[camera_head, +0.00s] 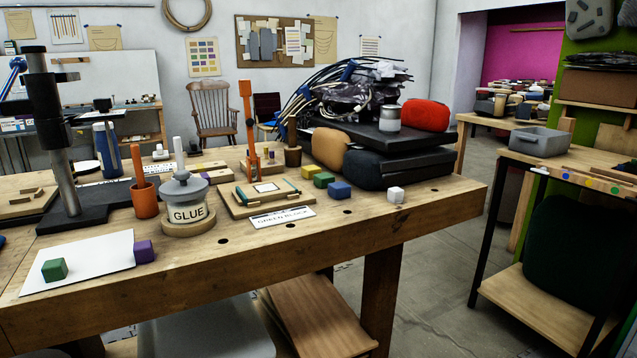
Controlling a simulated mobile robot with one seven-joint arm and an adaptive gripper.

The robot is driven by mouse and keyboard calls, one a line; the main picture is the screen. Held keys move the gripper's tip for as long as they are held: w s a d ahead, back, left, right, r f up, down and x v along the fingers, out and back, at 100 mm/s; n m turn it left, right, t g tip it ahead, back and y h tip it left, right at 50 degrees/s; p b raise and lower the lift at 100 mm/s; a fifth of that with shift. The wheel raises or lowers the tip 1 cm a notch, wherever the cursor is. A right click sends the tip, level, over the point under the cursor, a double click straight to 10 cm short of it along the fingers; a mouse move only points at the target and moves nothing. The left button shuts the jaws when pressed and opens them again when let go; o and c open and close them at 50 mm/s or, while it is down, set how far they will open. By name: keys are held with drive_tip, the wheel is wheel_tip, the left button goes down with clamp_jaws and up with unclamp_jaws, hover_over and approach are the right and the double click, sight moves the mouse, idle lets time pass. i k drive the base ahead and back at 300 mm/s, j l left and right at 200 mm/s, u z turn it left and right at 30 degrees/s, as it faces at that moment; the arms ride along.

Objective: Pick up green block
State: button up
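A green block (54,270) lies on a white sheet (92,262) at the front left of the wooden workbench (330,240). A purple block (144,251) stands at the sheet's right edge. A label card (283,217), which seems to read "GREEN BLOCK", lies near the bench's front edge. Further right stand a yellow block (310,172), a smaller-looking olive-green block (323,180), a blue block (340,191) and a white block (396,195). My gripper is not in view.
A glue jar (186,200) and an orange cup (145,199) stand behind the sheet to its right. A dark stand with a metal post (66,180) rises behind the sheet. Black cases (385,168) fill the bench's back right. The bench in front of the jar is clear.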

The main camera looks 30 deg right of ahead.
sight(321, 180)
drive_tip(key=i+l+u, duration=0.15)
drive_tip(key=i+l, duration=0.15)
drive_tip(key=i+l+u, duration=0.15)
drive_tip(key=i+l, duration=0.15)
drive_tip(key=l, duration=0.25)
drive_tip(key=i+l+u, duration=0.15)
drive_tip(key=i+l, duration=0.15)
drive_tip(key=l, duration=0.2)
